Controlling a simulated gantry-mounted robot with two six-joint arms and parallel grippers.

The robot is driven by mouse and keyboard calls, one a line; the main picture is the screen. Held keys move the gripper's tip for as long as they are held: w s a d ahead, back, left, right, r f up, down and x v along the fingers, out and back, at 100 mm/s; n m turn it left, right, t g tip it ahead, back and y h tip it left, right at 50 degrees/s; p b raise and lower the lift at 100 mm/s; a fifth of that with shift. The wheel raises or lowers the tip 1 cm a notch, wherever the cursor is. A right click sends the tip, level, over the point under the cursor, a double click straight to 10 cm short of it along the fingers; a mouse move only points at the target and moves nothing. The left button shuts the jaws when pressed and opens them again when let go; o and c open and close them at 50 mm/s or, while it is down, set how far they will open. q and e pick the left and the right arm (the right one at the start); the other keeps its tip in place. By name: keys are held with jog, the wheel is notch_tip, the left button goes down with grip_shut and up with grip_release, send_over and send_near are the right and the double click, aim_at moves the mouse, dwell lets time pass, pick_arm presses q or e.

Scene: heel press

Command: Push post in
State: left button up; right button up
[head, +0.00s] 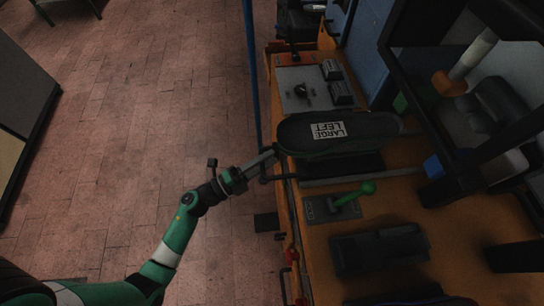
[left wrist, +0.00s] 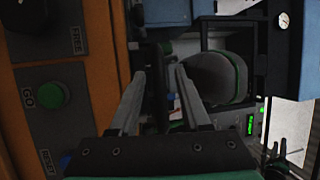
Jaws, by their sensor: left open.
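A dark, sole-shaped form labelled "LARGE LEFT" (head: 300,130) lies lengthwise across the orange machine; I take it to be the top of the post. My left gripper (head: 272,155) is at its near left end, by the machine's left edge. In the left wrist view the two grey fingers (left wrist: 160,72) are apart, with nothing clearly held between them. A grey rounded body with a green rim (left wrist: 215,78) shows just beyond the right finger. I cannot tell whether the fingers touch the form. My right gripper is not in view.
A green-knobbed lever (head: 350,195) and a dark block (head: 380,249) are on the orange bench (head: 405,205). A grey control panel (head: 302,85) lies behind the form. A green GO button (left wrist: 50,95) is left of the fingers. Open brick floor (head: 150,110) lies left.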

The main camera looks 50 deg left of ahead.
pick_arm(q)
jog(key=shift+x, duration=0.95)
grip_shut()
dwell(0.7)
